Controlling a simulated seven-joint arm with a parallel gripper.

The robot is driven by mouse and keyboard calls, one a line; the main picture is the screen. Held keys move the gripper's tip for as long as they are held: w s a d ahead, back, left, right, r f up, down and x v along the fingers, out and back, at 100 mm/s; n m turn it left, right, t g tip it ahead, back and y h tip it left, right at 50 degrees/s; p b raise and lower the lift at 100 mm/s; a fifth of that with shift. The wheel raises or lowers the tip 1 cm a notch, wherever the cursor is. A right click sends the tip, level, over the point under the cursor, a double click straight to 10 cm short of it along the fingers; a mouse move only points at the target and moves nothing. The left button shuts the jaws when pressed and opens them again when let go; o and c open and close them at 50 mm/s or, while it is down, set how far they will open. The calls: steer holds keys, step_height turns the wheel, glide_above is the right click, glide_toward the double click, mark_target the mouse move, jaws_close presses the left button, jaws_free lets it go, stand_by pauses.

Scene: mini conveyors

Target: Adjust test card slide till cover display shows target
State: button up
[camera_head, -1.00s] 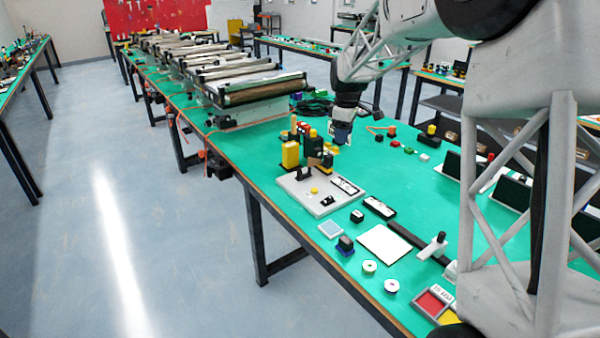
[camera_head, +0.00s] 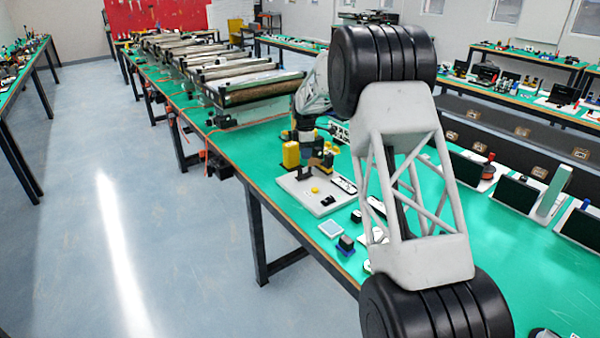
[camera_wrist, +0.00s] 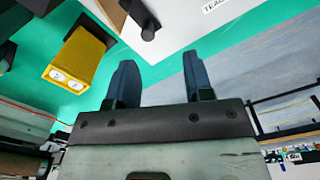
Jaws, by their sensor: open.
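My gripper (camera_wrist: 158,66) is open and empty, its two dark blue fingers apart in the wrist view. In the head view my gripper (camera_head: 314,152) hangs over the back of a light grey panel (camera_head: 300,199). This panel bears a yellow button (camera_head: 315,190) and small black parts. In the wrist view a pale panel (camera_wrist: 188,18) with a dark cylindrical knob (camera_wrist: 148,33) lies beyond the fingers, apart from them. A white card (camera_head: 368,237) is mostly hidden behind my arm. I cannot tell which part is the slide or read any cover display.
A yellow block (camera_head: 291,154) stands left of my gripper and also shows in the wrist view (camera_wrist: 78,58). A blue-grey square (camera_head: 331,228) and a dark block on a blue base (camera_head: 346,245) lie near the table's front edge. Conveyors (camera_head: 262,90) stand behind.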

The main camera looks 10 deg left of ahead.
mark_target(300, 170)
steer(key=shift+n, duration=0.5)
steer(key=w+a+f, duration=0.1)
steer(key=a+f, duration=0.1)
steer(key=f, duration=0.1)
steer(key=shift+w+a, duration=0.1)
steer(key=shift+w, duration=0.3)
steer(key=shift+f, duration=0.1)
steer(key=shift+f, duration=3.8)
jaws_close()
